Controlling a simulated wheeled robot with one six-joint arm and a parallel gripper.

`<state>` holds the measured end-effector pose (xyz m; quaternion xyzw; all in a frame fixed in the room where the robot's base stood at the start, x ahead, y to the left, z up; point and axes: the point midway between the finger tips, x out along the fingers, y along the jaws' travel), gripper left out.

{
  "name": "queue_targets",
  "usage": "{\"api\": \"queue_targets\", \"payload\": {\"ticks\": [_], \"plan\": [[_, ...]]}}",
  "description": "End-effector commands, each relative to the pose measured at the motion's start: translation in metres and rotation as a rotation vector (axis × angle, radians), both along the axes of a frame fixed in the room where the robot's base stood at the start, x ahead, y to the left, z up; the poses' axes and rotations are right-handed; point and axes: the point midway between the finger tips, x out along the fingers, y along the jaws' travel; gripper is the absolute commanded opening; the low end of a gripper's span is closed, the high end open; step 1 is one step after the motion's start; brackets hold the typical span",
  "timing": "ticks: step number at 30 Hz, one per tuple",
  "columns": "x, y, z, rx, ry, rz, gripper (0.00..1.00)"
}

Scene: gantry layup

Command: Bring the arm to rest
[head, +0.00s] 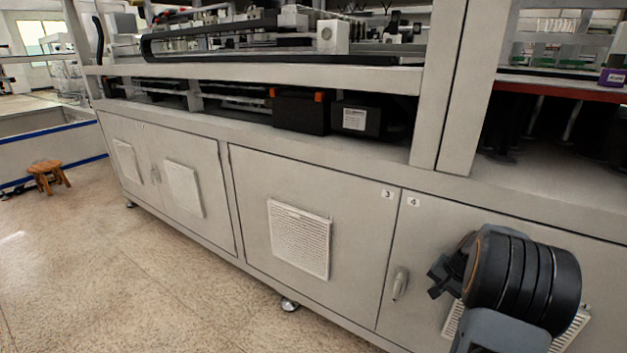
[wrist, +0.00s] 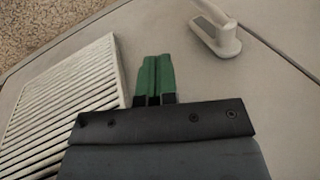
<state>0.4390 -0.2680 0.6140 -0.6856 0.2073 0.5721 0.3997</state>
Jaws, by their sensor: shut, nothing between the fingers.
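My gripper (wrist: 154,78) shows in the wrist view with its two green fingers together, shut and empty. It is in front of a grey cabinet door, between a white vent grille (wrist: 70,95) on the left and a light door handle (wrist: 218,30) at the upper right. In the head view my arm's dark, rounded wrist section is at the lower right, in front of the door marked 4. The fingertips are not clear in that view.
The grey machine cabinet (head: 300,180) runs across the head view, with a handle (head: 400,284) left of my arm. Its upper frame holds dark boxes (head: 300,110). Open speckled floor (head: 130,270) lies at the lower left. A small wooden stool (head: 47,176) stands at the far left.

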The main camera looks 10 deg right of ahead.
Motion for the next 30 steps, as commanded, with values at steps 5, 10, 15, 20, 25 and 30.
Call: {"api": "queue_targets", "payload": {"ticks": [5, 10, 15, 20, 25, 30], "plan": [[0.002, 0.034, 0.062, -0.038, -0.005, 0.084, 0.00], [-0.009, 0.105, 0.173, -0.120, -0.016, 0.265, 0.00], [-0.040, 0.175, 0.271, -0.212, -0.036, 0.462, 0.00], [-0.076, 0.223, 0.341, -0.293, -0.065, 0.623, 0.00], [-0.109, 0.252, 0.386, -0.359, -0.098, 0.746, 0.00], [-0.129, 0.266, 0.407, -0.399, -0.120, 0.818, 0.00]]}}
